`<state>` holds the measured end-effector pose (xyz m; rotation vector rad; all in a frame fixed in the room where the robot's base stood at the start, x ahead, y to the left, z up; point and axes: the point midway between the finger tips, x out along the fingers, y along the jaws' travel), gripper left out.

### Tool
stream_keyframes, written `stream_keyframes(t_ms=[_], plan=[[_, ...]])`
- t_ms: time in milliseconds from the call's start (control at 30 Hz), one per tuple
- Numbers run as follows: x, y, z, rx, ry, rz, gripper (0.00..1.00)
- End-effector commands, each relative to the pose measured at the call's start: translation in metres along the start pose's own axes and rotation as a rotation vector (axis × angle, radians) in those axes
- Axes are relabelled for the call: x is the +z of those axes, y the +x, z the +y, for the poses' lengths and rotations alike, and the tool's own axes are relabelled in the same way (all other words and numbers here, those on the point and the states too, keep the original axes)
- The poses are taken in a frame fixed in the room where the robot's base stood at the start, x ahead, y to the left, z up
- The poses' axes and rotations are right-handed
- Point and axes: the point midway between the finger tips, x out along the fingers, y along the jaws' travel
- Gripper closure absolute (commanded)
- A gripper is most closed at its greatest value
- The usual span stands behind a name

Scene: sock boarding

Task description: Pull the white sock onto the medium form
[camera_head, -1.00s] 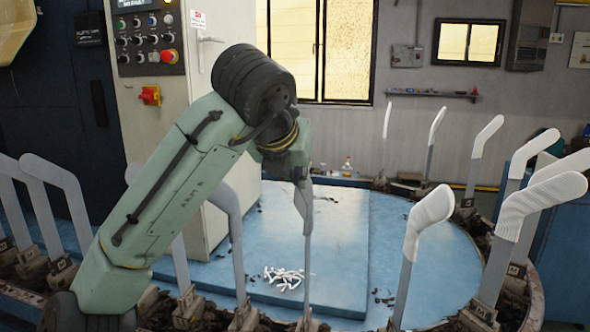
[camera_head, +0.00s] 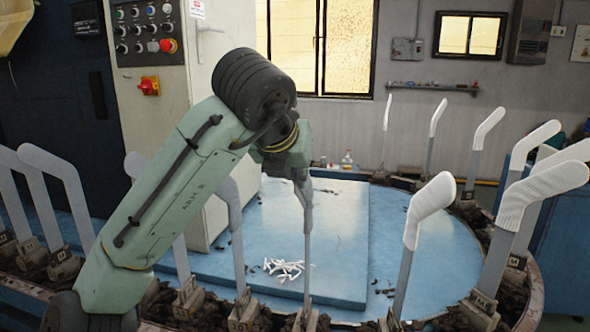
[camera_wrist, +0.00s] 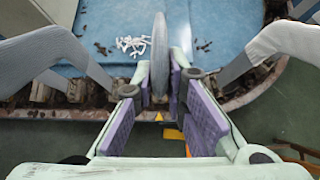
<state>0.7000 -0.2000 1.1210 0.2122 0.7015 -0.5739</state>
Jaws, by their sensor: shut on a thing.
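A narrow grey form (camera_head: 307,240) stands upright on the ring in front of the blue platform, seen nearly edge-on. My gripper (camera_head: 300,182) is at its upper part, pointing down. In the wrist view the form's rounded grey end (camera_wrist: 160,50) stands between the purple pads of my gripper (camera_wrist: 160,85), which is closed in around it. I cannot make out a separate white sock between the pads, nor which form is the medium one. A white sock covers the bent top of the form to the right (camera_head: 430,200).
Small white pieces (camera_head: 285,268) lie on the blue platform (camera_head: 335,240). A control cabinet (camera_head: 150,110) stands behind my arm.

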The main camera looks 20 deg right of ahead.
Motion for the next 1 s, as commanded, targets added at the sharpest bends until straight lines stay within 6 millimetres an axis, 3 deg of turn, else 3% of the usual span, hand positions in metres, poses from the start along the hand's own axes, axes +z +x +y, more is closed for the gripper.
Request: stream_keyframes(t_ms=[833, 867, 1000], plan=[[-0.016, 0.014, 0.000, 0.000, 0.000, 0.000, 1.00], [-0.015, 0.013, 0.000, 0.000, 0.000, -0.001, 0.86], [-0.015, 0.013, 0.000, 0.000, 0.000, 0.000, 0.76]])
